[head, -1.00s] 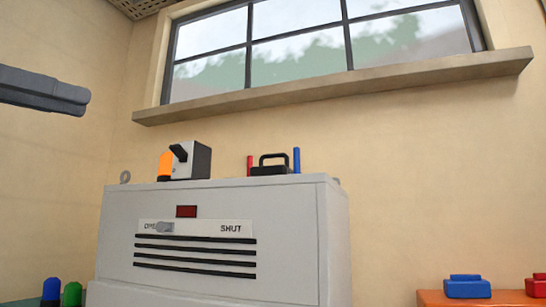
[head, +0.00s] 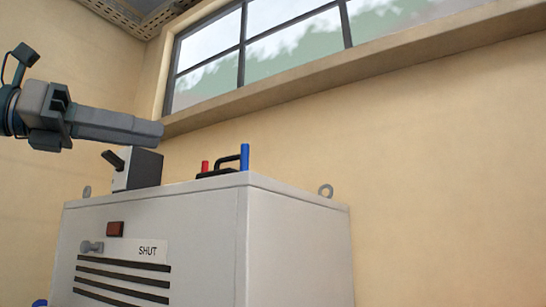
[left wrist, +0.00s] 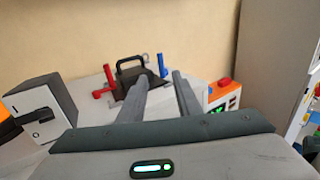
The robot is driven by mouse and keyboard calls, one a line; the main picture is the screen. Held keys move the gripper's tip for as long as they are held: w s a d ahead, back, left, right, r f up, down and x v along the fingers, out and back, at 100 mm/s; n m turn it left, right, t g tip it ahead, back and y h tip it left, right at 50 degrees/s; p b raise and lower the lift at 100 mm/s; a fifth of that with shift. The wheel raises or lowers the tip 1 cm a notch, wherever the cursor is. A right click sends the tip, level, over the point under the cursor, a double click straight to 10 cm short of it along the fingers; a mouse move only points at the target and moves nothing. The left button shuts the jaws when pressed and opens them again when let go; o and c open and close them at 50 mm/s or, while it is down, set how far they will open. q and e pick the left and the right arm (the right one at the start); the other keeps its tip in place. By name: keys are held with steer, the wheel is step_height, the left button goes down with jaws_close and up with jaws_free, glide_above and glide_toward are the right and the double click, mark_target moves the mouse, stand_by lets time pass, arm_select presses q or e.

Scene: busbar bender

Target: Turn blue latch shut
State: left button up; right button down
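The blue latch (head: 244,157) stands upright on top of the grey cabinet, at the right of a black handle (head: 222,165). It also shows in the left wrist view (left wrist: 162,65), beyond my fingers and, in the picture, between their tips. A red latch (head: 205,167) is on the handle's other side; in the left wrist view it (left wrist: 106,80) has an upright post and a sideways arm. My left gripper (head: 161,131) is above the cabinet top, left of the latches in the head view. Its fingers (left wrist: 161,77) are apart and empty. My right gripper is out of view.
A grey box (head: 138,168) with a black lever stands on the cabinet (head: 200,235), left of the handle. An orange lamp (left wrist: 8,128) shows beside it in the left wrist view. The window sill (head: 350,82) runs above. The wall right of the cabinet is clear.

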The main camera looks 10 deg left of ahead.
arm_select(q)
steer(key=p, duration=0.6)
glide_toward(245, 151)
steer(key=x, duration=1)
steer(key=shift+w+a+r, duration=0.1)
steer(key=shift+w+r, duration=0.05)
steer(key=shift+w, duration=0.25)
jaws_close()
